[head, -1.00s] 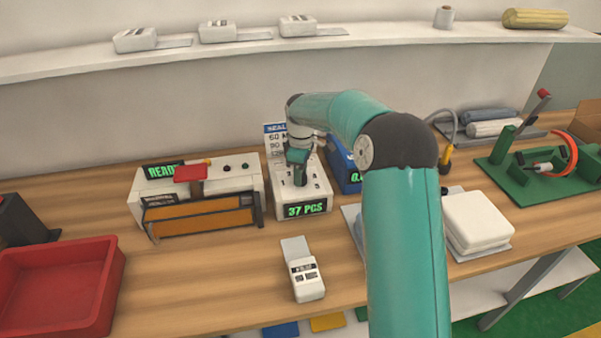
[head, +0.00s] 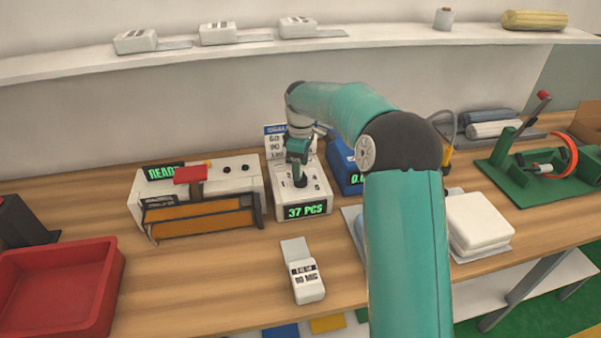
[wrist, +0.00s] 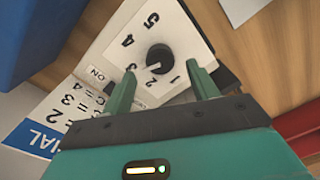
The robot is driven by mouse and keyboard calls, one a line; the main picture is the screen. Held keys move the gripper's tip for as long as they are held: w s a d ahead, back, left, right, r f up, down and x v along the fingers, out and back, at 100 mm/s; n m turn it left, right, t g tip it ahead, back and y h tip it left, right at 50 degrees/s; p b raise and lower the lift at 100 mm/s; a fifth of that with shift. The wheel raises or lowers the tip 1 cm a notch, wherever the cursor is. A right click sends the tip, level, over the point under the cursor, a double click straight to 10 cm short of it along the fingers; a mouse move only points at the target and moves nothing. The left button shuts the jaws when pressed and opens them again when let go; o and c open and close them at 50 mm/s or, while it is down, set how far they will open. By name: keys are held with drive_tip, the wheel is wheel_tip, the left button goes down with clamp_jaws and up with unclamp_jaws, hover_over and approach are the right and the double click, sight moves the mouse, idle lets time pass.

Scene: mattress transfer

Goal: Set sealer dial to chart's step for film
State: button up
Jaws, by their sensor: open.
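A black dial knob (wrist: 160,57) sits on a white panel (wrist: 185,25) marked 1 to 5 in the wrist view. Its white pointer line faces the 2 and 3 side; the exact step is unclear. My gripper (wrist: 164,82) is open, its fingers apart near the 1 to 3 marks, short of the knob. In the head view my gripper (head: 299,178) is over the white box with the "37 PCS" display (head: 306,211). A chart (wrist: 55,115) with a blue header stands beside the panel, partly hidden. A white film gauge (head: 306,282) reads in MIC; its figures are blurred.
The sealer (head: 200,200) with a "READY" display stands left of the white box. A blue device (head: 345,165) stands close on the right. A red bin (head: 60,285) is at the left front. White pads (head: 476,220) lie at the right. Table around the gauge is clear.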

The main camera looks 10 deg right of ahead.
wheel_tip(320, 180, up, 10)
idle(0.3)
drive_tip(key=shift+r, duration=0.15)
